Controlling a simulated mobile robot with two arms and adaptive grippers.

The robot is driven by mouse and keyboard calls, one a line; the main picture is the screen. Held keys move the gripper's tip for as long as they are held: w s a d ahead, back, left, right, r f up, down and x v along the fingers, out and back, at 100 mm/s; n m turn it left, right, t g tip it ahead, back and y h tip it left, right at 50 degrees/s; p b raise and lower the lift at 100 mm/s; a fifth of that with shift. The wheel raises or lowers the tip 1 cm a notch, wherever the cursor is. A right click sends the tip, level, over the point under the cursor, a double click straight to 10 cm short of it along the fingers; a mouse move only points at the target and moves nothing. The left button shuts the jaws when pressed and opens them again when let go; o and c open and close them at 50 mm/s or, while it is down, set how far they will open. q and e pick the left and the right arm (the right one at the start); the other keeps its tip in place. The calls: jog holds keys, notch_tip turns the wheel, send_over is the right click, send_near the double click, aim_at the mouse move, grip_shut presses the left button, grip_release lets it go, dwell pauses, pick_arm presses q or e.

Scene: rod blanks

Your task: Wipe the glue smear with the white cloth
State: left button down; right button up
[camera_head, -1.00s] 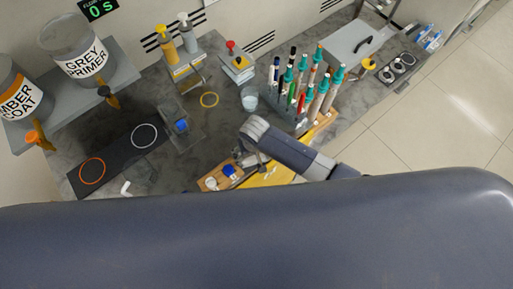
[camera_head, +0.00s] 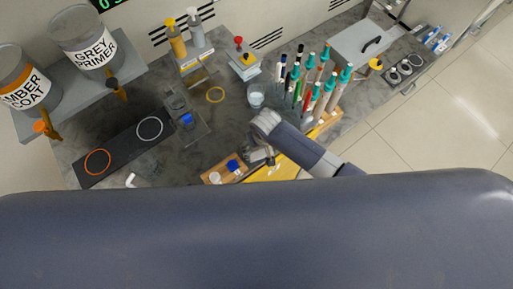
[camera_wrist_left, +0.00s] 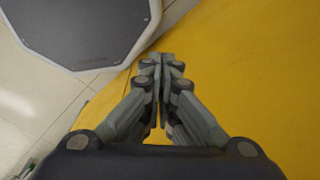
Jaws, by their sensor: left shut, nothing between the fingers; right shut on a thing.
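My right gripper (camera_head: 262,157) reaches in from the right in the head view, low over the near edge of the bench. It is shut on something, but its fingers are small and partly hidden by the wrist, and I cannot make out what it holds. I cannot make out the white cloth or the glue smear in either view. My left gripper (camera_wrist_left: 163,60) shows in the left wrist view, shut and empty, with its fingertips together above a yellow surface (camera_wrist_left: 245,60). It is hidden in the head view.
A dark mat (camera_head: 124,155) with an orange and a white ring lies left. Two labelled jars, grey primer (camera_head: 92,45) and amber coat (camera_head: 25,88), stand on a shelf.

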jog(key=shift+w+d+f, duration=0.1)
jog(key=shift+w+d, duration=0.5)
jog(key=shift+d, duration=0.35)
jog(key=shift+w+d, duration=0.6)
jog(key=shift+d, duration=0.3)
jog(key=shift+w+d, duration=0.55)
jog(key=shift+d, duration=0.25)
jog(key=shift+w+d, duration=0.5)
jog(key=shift+d, duration=0.3)
jog(key=shift+a, duration=0.1)
jog(key=shift+r, duration=3.1)
jog(key=shift+r, duration=1.5)
